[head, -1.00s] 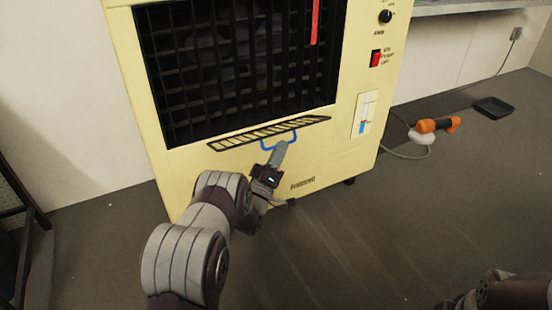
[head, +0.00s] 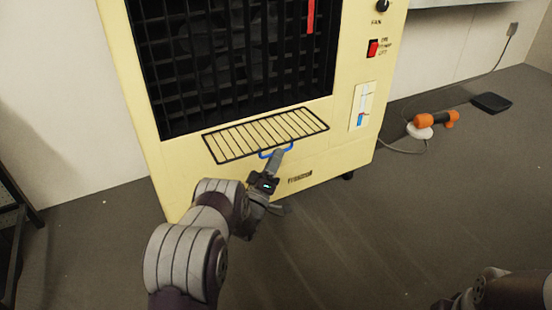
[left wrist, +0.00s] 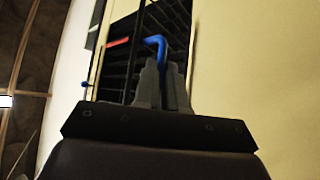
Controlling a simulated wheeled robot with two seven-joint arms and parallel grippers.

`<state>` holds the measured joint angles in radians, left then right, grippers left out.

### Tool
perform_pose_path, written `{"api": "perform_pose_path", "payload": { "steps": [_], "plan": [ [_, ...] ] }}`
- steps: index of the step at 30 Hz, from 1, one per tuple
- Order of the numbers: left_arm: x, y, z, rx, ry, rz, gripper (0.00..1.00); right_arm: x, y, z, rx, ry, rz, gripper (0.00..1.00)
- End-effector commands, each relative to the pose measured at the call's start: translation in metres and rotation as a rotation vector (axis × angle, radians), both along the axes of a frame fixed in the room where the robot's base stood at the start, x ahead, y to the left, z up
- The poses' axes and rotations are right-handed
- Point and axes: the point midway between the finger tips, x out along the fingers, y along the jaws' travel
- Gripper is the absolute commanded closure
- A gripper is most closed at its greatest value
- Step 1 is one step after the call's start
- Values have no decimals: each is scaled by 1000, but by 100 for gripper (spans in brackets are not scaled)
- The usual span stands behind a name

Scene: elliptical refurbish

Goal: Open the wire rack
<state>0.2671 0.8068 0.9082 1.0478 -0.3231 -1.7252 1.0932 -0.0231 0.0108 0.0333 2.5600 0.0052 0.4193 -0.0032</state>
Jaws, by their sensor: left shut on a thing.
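The wire rack (head: 266,133) is a black wire frame with thin bars and a blue handle (head: 267,154) on its front edge. In the head view it is tilted down out of the lower front of the cream machine, below the dark grille. My left gripper (head: 279,155) is shut on the blue handle. In the left wrist view the fingers (left wrist: 163,82) close around the blue handle (left wrist: 157,42). The part of the handle between the fingers is hidden. My right arm shows only at the bottom right of the head view; its gripper is out of frame.
The cream machine (head: 340,150) has a dark grille (head: 235,65), a fan knob (head: 383,5) and a red switch (head: 373,48). An orange tool (head: 434,123) and a black tray (head: 491,103) lie on the floor to the right. The floor in front is clear.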

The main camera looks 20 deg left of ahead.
Motion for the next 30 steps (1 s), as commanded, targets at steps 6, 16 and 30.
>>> {"api": "perform_pose_path", "payload": {
  "steps": [6, 16, 30],
  "plan": [
    [4, 9, 13, 1, -23, 23, 100, 0, 0, 1, 0, 0, 0, 57],
    [3, 8, 10, 0, -19, 21, 64, 0, 0, 1, 0, 0, 0, 57],
    [3, 6, 7, -1, -14, 17, 64, 0, 0, 0, 0, 0, 0, 57]
  ]
}}
